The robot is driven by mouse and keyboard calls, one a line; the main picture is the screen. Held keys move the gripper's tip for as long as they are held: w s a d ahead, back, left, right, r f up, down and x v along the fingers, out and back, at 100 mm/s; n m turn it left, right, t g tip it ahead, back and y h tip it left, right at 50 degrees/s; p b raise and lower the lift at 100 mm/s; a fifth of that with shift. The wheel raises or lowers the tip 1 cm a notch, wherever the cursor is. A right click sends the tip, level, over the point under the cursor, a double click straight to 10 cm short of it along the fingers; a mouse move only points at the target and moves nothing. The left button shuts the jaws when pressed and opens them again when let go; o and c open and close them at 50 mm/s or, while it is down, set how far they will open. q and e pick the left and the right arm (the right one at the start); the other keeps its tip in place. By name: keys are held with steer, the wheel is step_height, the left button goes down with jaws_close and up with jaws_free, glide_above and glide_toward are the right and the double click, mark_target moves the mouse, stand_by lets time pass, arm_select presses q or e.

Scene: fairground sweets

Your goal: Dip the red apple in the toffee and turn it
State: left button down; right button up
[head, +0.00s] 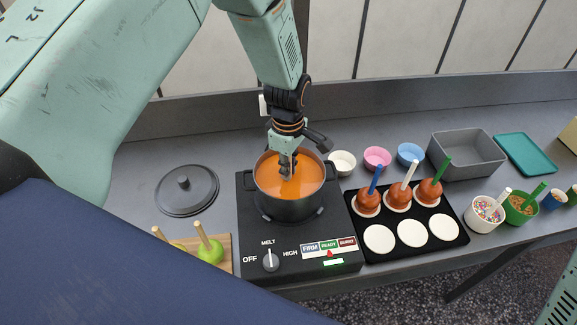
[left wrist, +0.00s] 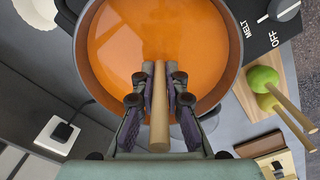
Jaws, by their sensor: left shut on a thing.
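The black pot (head: 283,208) of orange toffee (head: 305,178) stands on the hob (head: 250,235). My left gripper (head: 287,172) points down into the pot, its tips close to the toffee. In the left wrist view it is shut on a pale wooden stick (left wrist: 159,125), with the toffee (left wrist: 130,35) beyond. No red apple shows; whatever is on the stick's far end is hidden, and I cannot tell how deep it sits. The hob's knob (head: 270,260) points up to MELT, and a red pointer (head: 330,253) is under READY. My right gripper is out of view.
Three coated apples (head: 398,197) with blue, white and green sticks stand on white discs on a black tray (head: 375,250); the front discs are empty. A green apple (head: 210,250) is on a board left of the hob. A lid (head: 187,190), bowls (head: 377,157) and topping cups (head: 484,212) stand around.

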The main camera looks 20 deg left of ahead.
arm_select(q)
steer(key=shift+w+n, duration=0.15)
steer(key=shift+n, duration=0.75)
steer(key=n, duration=0.4)
steer(key=shift+r, duration=4.25)
steer(key=shift+r, duration=0.1)
steer(key=shift+r, duration=2.9)
